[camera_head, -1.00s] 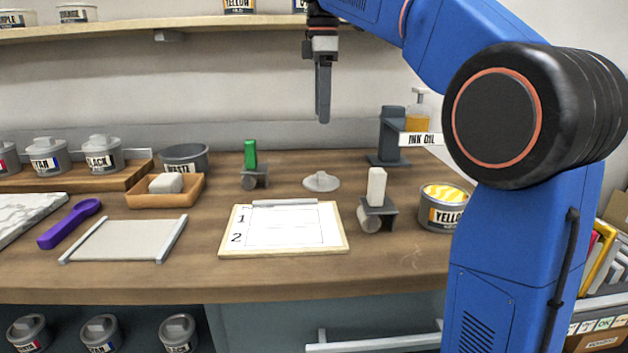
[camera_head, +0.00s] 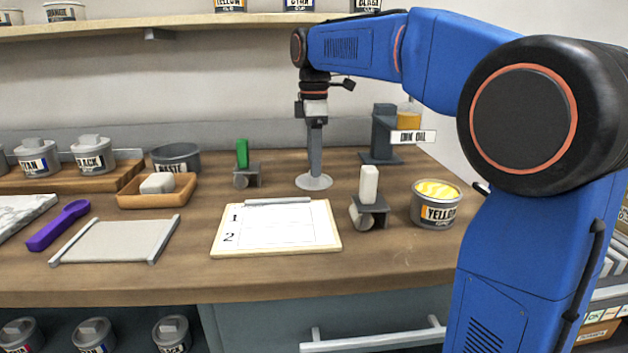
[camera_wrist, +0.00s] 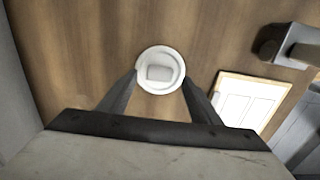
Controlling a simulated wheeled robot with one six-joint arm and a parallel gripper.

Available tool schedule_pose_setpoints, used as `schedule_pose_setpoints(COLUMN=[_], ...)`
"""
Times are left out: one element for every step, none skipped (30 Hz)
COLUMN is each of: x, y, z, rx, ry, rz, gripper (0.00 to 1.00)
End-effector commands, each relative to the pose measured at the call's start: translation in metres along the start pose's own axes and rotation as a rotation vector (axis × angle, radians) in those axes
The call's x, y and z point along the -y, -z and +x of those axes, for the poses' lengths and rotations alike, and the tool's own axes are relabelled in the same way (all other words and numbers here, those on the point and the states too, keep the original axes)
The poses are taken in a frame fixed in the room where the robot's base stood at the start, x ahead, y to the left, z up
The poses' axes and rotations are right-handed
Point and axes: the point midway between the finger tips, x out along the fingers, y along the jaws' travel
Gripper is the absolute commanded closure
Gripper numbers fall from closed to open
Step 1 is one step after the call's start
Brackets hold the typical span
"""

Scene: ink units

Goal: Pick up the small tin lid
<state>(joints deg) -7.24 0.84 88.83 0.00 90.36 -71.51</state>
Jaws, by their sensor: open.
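The small tin lid (camera_head: 314,182) is a round pale-grey disc with a raised knob, lying on the wooden bench behind the clipboard. In the wrist view the lid (camera_wrist: 161,70) shows its rim and blocky knob. My gripper (camera_head: 315,172) points straight down over the lid in the head view and hides its knob there. In the wrist view my gripper (camera_wrist: 159,80) is open, with one finger on each side of the lid's near part. Nothing is held. I cannot tell whether the fingertips touch the lid.
A clipboard (camera_head: 232,244) lies in front of the lid. A green-handled roller (camera_head: 242,156) stands to the left, a white-handled roller (camera_head: 369,188) to the right.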

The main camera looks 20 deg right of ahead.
Motion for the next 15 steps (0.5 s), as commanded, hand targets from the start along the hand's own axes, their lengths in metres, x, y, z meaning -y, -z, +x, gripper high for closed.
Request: schedule_pose_setpoints(x=[0.000, 0.000, 0.000, 0.000, 0.000, 0.000, 0.000, 0.000, 0.000, 0.000, 0.000, 0.000, 0.000, 0.000, 0.000], y=[0.000, 0.000, 0.000, 0.000, 0.000, 0.000, 0.000, 0.000, 0.000, 0.000, 0.000, 0.000, 0.000, 0.000, 0.000], z=[0.007, 0.011, 0.014, 0.017, 0.019, 0.021, 0.022, 0.022, 0.023, 0.023, 0.023, 0.023, 0.023, 0.023, 0.023], rx=[0.000, 0.000, 0.000, 0.000, 0.000, 0.000, 0.000, 0.000, 0.000, 0.000, 0.000, 0.000, 0.000, 0.000, 0.000], ry=[0.001, 0.001, 0.001, 0.001, 0.001, 0.000, 0.000, -0.001, -0.001, -0.001, -0.001, -0.001, -0.001, -0.001, -0.001], rz=[0.000, 0.000, 0.000, 0.000, 0.000, 0.000, 0.000, 0.000, 0.000, 0.000, 0.000, 0.000, 0.000, 0.000, 0.000], gripper=[0.42, 0.42, 0.42, 0.42, 0.42, 0.42, 0.42, 0.42, 0.42, 0.42, 0.42, 0.42, 0.42, 0.42, 0.52])
